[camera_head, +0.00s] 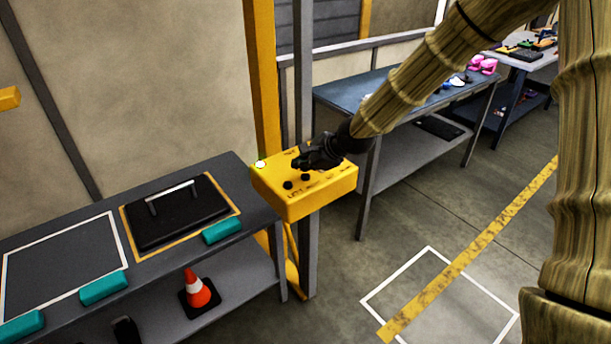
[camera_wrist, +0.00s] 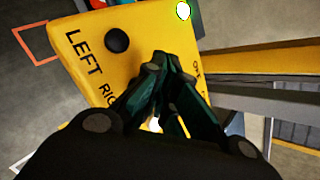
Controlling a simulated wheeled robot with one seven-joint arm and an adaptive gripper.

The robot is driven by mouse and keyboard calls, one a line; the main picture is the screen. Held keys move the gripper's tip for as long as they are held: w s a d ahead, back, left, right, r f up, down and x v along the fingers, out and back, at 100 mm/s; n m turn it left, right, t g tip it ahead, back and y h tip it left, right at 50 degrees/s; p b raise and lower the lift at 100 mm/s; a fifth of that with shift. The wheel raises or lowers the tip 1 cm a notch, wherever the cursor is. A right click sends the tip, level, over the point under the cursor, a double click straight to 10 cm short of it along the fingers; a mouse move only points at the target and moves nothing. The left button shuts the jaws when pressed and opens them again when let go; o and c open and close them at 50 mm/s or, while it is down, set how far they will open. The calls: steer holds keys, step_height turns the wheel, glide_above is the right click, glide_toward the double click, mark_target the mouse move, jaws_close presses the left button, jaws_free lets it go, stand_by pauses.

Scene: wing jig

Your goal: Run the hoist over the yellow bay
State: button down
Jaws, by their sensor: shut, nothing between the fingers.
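A yellow control box (camera_head: 304,184) is mounted at a post at the right end of the grey bench. It has black round buttons and a small white lit spot (camera_head: 260,164). In the wrist view the box (camera_wrist: 130,45) shows the word LEFT beside a black button (camera_wrist: 117,40) and a partly hidden word starting RIG. My gripper (camera_head: 302,164) is shut and empty over the box's top face. In the wrist view its fingertips (camera_wrist: 167,62) cover part of the face; whether they touch a button I cannot tell. I cannot make out the hoist.
A yellow-outlined area on the bench holds a black case (camera_head: 178,212); a white-outlined area (camera_head: 62,268) is beside it. Teal blocks (camera_head: 104,288) line the bench front. A cone (camera_head: 197,290) stands below. A white square (camera_head: 440,300) crossed by a yellow stripe marks the floor.

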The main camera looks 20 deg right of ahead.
steer(key=shift+f, duration=0.15)
steer(key=shift+f, duration=0.3)
steer(key=shift+f, duration=0.45)
stand_by(5.1)
stand_by(1.3)
steer(key=shift+r+p, duration=0.8)
steer(key=shift+r, duration=0.1)
